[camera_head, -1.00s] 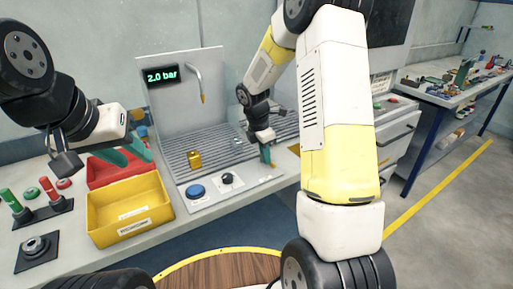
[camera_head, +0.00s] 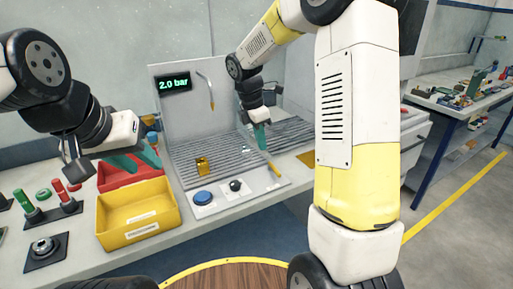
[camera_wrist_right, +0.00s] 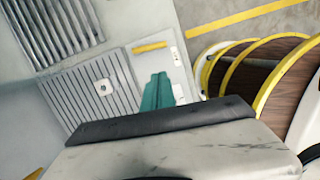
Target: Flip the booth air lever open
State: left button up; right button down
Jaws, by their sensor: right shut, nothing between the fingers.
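A slim yellow bar (camera_head: 273,169), which looks like the air lever, sits at the right end of the booth's front panel. It also shows in the right wrist view (camera_wrist_right: 152,46), lying along the panel beside the slatted bed. My right gripper (camera_head: 260,138) has its teal fingers together and empty, above and just behind the bar. In the right wrist view the closed fingers (camera_wrist_right: 157,92) are apart from the bar. The booth display (camera_head: 174,82) reads 2.0 bar. My left gripper (camera_head: 136,159) is open and empty above the red and yellow bins.
The front panel also carries a blue button (camera_head: 203,198) and a black knob (camera_head: 236,185). A yellow bin (camera_head: 138,212) and a red bin (camera_head: 118,177) stand to the left.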

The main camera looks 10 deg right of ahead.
jog(key=x, duration=0.5)
jog(key=a+x, duration=0.1)
jog(key=x, duration=0.2)
jog(key=shift+f, duration=0.1)
jog(key=d+f, duration=0.2)
jog(key=shift+w+d, duration=0.3)
jog(key=shift+w, duration=0.05)
jog(key=shift+w+d+f, duration=0.1)
jog(key=shift+d+f, duration=0.15)
jog(key=shift+d, duration=0.1)
